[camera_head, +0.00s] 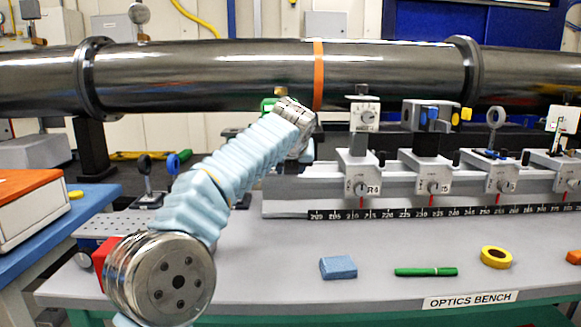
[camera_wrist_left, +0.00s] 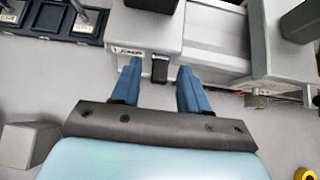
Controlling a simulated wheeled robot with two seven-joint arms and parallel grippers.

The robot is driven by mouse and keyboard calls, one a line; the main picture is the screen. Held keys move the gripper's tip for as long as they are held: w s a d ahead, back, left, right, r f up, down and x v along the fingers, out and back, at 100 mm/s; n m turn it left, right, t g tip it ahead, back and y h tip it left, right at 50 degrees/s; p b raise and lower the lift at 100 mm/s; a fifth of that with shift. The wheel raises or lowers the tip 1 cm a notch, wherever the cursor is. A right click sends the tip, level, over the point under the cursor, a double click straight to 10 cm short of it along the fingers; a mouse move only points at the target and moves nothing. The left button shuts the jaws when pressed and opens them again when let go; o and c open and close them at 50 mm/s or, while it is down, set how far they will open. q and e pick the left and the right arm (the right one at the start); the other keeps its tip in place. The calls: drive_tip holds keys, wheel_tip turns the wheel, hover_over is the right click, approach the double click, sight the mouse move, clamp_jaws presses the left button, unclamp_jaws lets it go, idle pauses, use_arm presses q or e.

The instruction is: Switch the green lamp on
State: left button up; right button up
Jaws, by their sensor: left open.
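A green part (camera_head: 268,104), possibly the green lamp, shows just behind my left wrist in the head view; most of it is hidden. My left arm reaches up over the bench, and its gripper is hidden there behind the wrist. In the left wrist view my left gripper (camera_wrist_left: 159,68) is open, its two blue fingers apart. A small dark block (camera_wrist_left: 160,70), perhaps a switch, shows between the fingertips. It is at the front of a light grey box (camera_wrist_left: 150,30) with a small label. I cannot tell whether the fingers touch it. My right gripper is not in view.
A rail with several grey mounts (camera_head: 432,175) stands right of my arm. A large dark pipe (camera_head: 220,75) crosses behind. A blue block (camera_head: 338,267), green marker (camera_head: 425,271) and yellow tape roll (camera_head: 495,257) lie on the bench front (camera_head: 290,285), with free room between them.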

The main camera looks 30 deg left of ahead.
use_arm(q)
drive_tip(key=v, duration=1.3)
drive_tip(key=shift+s+d+r, duration=0.2)
drive_tip(key=shift+s+r, duration=0.05)
